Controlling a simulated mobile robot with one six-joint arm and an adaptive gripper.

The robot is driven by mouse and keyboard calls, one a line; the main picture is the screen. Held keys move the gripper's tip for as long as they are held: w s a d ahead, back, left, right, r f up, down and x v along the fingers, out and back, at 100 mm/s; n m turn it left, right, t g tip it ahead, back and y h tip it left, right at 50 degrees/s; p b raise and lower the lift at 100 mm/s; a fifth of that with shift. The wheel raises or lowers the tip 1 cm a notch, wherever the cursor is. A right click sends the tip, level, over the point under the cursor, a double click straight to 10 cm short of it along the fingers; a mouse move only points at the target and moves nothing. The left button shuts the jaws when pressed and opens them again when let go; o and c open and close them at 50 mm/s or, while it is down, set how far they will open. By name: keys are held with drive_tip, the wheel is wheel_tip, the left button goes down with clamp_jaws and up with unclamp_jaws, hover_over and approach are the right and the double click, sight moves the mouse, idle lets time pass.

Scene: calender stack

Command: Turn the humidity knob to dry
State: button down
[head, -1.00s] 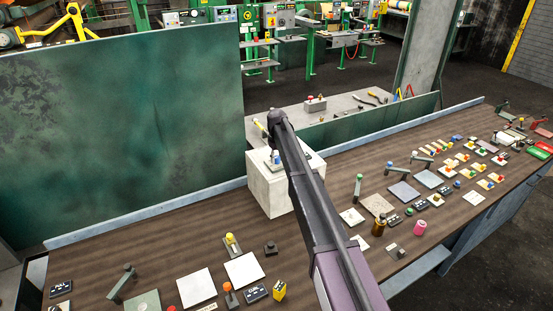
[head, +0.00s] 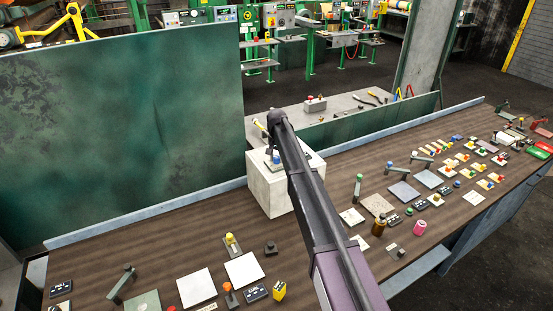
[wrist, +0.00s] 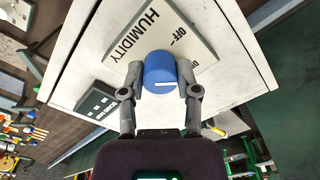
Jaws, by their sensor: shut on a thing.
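The blue humidity knob (wrist: 160,72) sits on a pale plate (wrist: 138,30) marked HUMIDITY, with OFF printed beside the knob. A second word starting with D is partly covered by my gripper. A white pointer line shows on the knob's side facing my wrist. My gripper (wrist: 161,75) is shut on the knob, one finger on each side. In the head view the blue knob (head: 276,158) shows small on top of the white box (head: 266,190), beside my arm, which hides part of the box.
A small dark labelled block (wrist: 97,104) lies on the box beside the plate. The brown bench (head: 150,240) holds many switches, buttons and plates on both sides of the box. A green panel (head: 120,120) stands behind at the left.

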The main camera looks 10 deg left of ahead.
drive_tip(key=shift+s+m, duration=0.1)
drive_tip(key=shift+m, duration=1)
drive_tip(key=shift+c, duration=1.7)
unclamp_jaws()
